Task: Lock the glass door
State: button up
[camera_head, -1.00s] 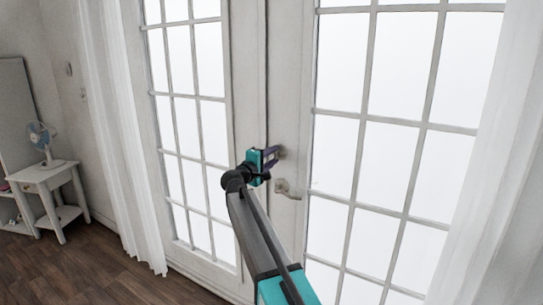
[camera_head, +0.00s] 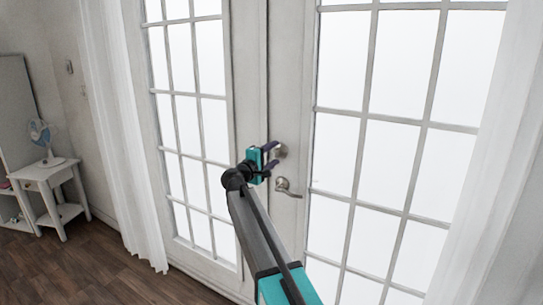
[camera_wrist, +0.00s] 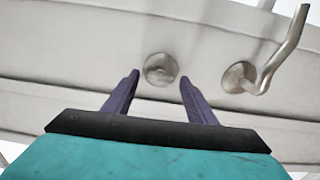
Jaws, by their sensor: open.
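The glass door (camera_head: 290,75) is a white double door with many panes, and it looks closed. A round metal lock knob (camera_head: 281,150) sits on the right leaf above a lever handle (camera_head: 287,188). My gripper (camera_head: 274,155) is open and close to the lock knob. In the wrist view my gripper's two purple fingers (camera_wrist: 158,82) point at the door, spread on either side of the round lock knob (camera_wrist: 160,69). The fingertips seem just short of the knob, and I see no contact. The lever handle (camera_wrist: 240,77) is to the right there, outside the fingers.
White curtains (camera_head: 122,140) hang left of the doors and at the right edge (camera_head: 490,160). A small white table (camera_head: 48,182) with a fan (camera_head: 40,137) stands at the far left. The wooden floor (camera_head: 110,270) between is clear.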

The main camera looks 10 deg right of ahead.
jog(key=shift+s+a, duration=0.1)
jog(key=shift+s, duration=0.05)
jog(key=b+v, duration=0.1)
jog(key=v, duration=1.2)
jog(key=shift+s+a, duration=0.15)
jog(key=shift+a, duration=0.05)
